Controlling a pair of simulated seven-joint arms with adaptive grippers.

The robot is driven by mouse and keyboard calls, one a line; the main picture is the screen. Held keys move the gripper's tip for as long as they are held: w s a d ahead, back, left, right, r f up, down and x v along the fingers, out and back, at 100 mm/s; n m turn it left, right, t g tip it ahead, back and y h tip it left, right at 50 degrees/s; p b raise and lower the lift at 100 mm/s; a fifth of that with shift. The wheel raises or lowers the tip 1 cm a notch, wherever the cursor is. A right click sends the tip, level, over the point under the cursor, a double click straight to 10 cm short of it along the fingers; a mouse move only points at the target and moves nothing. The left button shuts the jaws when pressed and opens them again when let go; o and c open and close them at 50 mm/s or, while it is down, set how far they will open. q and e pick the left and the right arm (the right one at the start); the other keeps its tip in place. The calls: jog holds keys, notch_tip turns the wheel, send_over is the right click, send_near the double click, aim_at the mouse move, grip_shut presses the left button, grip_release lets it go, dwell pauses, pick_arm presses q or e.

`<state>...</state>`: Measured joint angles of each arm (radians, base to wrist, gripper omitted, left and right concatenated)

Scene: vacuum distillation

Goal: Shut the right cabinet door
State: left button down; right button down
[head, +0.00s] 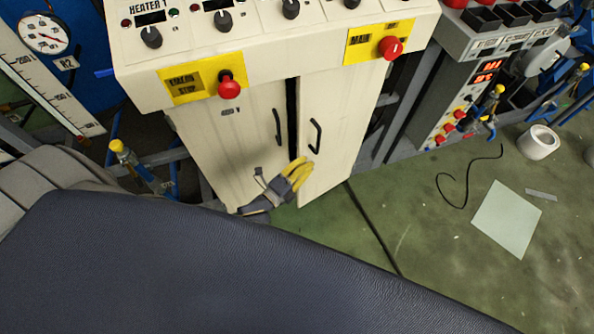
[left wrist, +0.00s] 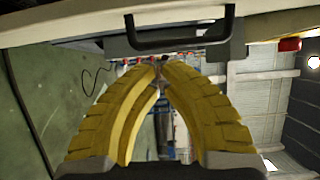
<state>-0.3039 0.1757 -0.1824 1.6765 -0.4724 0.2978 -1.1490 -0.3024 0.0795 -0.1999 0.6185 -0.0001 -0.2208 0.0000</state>
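The cream right cabinet door (head: 340,125) has a black bar handle (head: 315,136) near its left edge. A dark vertical gap shows between it and the left cabinet door (head: 240,150), and the right door looks slightly ajar. My left gripper (head: 303,165) has yellow fingers and is in front of the doors, just below the right door's handle. In the left wrist view, the fingertips (left wrist: 162,68) come together with nothing seen between them. A dark handle (left wrist: 180,45) lies just beyond them; contact cannot be told. My right gripper is not in view.
Above the doors is a control panel with knobs and two red buttons (head: 229,88) (head: 391,47). A grey instrument unit (head: 450,110) stands to the right. A white roll (head: 538,142), a pale sheet (head: 507,218) and a black cable (head: 455,190) lie on the green floor.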

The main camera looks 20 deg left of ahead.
aim_at(306, 151)
pick_arm(q)
jog(key=shift+w+a, duration=0.4)
jog(key=shift+w, duration=0.45)
jog(key=shift+w+a, duration=0.4)
jog(key=shift+w, duration=0.45)
jog(key=shift+w+a, duration=0.4)
jog(key=shift+w, duration=0.45)
jog(key=w+a, duration=0.3)
jog(key=a, duration=0.2)
jog(key=shift+w+a, duration=0.2)
jog(key=shift+w, duration=0.05)
